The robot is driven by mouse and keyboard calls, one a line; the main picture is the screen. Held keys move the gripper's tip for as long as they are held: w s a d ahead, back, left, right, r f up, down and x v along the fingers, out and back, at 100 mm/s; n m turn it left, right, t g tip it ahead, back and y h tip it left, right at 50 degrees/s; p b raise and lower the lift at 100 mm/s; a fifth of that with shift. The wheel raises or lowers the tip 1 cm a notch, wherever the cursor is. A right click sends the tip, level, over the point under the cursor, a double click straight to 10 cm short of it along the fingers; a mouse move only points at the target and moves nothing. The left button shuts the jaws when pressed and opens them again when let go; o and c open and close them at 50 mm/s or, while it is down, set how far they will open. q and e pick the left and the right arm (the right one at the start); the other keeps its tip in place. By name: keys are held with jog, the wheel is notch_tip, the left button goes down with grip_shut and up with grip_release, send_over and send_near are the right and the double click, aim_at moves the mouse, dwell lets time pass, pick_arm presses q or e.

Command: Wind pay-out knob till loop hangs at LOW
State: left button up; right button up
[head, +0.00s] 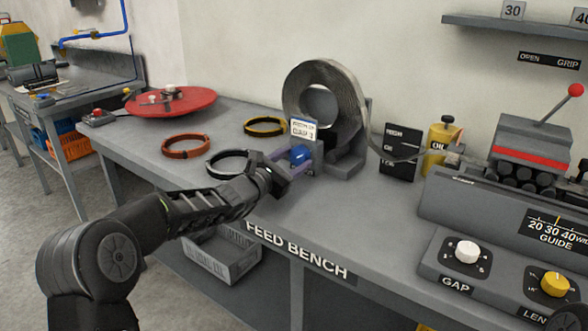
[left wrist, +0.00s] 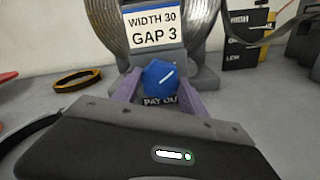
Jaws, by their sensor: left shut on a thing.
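The blue pay-out knob (head: 301,154) sits on the front of the coil stand, under a card reading WIDTH 30 GAP 3. In the left wrist view the knob (left wrist: 160,78) shows a white pointer line slanting up to the right, above a PAY OUT label. My left gripper (head: 296,161) is shut on the knob, one purple finger on each side. The metal strip (head: 410,157) runs from the coil (head: 293,97) to the right in a shallow sag across the black level board (head: 397,172). The board's LOW mark is near its bottom. My right gripper is out of view.
An orange ring (head: 187,146), a yellow ring (head: 264,127) and a dark ring (head: 214,168) lie left of the stand. A red turntable (head: 150,105) is further left. A yellow oil can (head: 438,150) and the roller machine (head: 530,145) stand at right.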

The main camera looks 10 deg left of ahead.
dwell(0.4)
pick_arm(q)
jog(key=o, duration=1.4)
jog(key=v, duration=0.8)
jog(key=shift+b, duration=0.4)
